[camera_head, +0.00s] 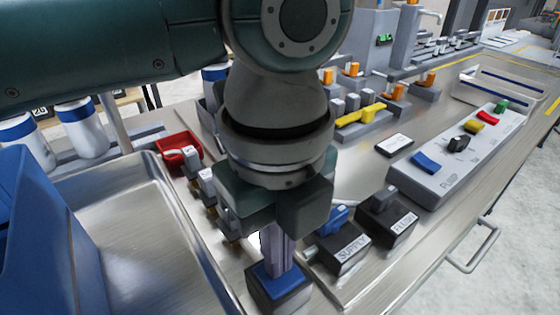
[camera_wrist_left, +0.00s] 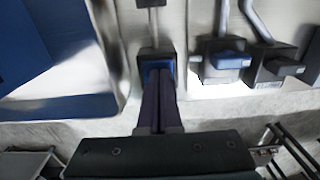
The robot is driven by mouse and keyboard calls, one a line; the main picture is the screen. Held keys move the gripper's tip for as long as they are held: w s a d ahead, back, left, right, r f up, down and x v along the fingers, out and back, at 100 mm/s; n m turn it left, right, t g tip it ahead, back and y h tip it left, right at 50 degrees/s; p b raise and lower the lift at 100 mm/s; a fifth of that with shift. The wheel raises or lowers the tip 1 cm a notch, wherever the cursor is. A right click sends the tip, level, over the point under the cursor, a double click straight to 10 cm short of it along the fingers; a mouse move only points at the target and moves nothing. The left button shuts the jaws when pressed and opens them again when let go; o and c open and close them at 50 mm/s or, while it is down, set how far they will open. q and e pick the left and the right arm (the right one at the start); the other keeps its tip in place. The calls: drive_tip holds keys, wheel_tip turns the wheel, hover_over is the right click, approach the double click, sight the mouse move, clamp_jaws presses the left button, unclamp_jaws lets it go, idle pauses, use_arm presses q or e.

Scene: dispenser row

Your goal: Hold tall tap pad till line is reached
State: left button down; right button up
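A dark block with a blue pad on top (camera_head: 280,293) stands near the front edge of the counter, at the bottom of the head view. In the left wrist view the blue pad (camera_wrist_left: 157,64) sits straight beyond my fingertips. My left gripper (camera_head: 277,266) points down with its two fingers together, nothing between them. Its tips (camera_wrist_left: 159,82) are at the blue pad and seem to touch it; exact contact is hard to tell. My arm hides what stands behind the block, and no vessel or fill line is clearly visible. My right gripper is not in view.
A steel basin (camera_head: 130,190) and blue bin (camera_head: 35,235) lie left. Black SUPPLY (camera_head: 340,252) and FLUSH (camera_head: 388,222) valve blocks stand close right of the gripper. A grey pump panel (camera_head: 440,175) with coloured switches is farther right. A red tray (camera_head: 180,150) sits behind.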

use_arm(q)
drive_tip(key=shift+s+a+f, duration=0.1)
drive_tip(key=shift+a+f, duration=0.2)
drive_tip(key=shift+f, duration=0.1)
drive_tip(key=r+p, duration=0.6)
drive_tip(key=shift+d, duration=0.2)
wheel_tip(320, 180, up, 9)
drive_tip(key=shift+d, duration=0.1)
